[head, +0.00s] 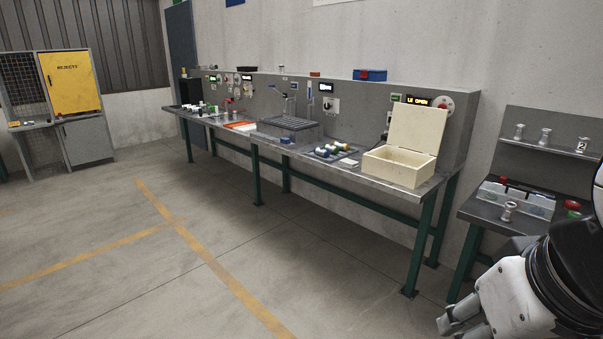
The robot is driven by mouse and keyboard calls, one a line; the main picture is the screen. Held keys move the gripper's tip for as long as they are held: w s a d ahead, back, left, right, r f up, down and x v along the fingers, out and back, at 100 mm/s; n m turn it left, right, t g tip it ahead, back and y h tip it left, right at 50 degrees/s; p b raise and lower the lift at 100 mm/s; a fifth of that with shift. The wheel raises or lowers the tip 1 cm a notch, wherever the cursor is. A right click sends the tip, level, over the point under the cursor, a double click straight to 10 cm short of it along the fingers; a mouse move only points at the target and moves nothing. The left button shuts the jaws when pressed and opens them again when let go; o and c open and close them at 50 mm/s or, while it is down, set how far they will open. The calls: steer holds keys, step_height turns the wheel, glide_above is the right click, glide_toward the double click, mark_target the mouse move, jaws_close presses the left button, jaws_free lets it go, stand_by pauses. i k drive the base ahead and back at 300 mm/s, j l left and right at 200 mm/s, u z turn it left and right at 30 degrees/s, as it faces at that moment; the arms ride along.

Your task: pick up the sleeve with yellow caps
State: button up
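I cannot pick out a sleeve with yellow caps for certain at this distance. A small group of capped sleeves (328,150), with dark, blue and green ends, lies on the long grey workbench (345,168) left of the cream box. Another cluster of small capped parts (205,109) lies at the bench's far left end; its cap colours are too small to tell. My gripper (462,319) shows at the lower right, partly cut off by the frame edge, in front of the bench and well apart from the sleeves. Its opening cannot be judged.
An open-lidded cream box (398,167) stands at the bench's right end. A dark grey block (289,126) and an orange tray (240,126) are farther left. A second bench (487,212) with metal castings is at right. A yellow-doored cabinet (72,82) stands far left. The floor before the bench is clear.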

mark_target(345, 147)
steer(key=i, duration=2.3)
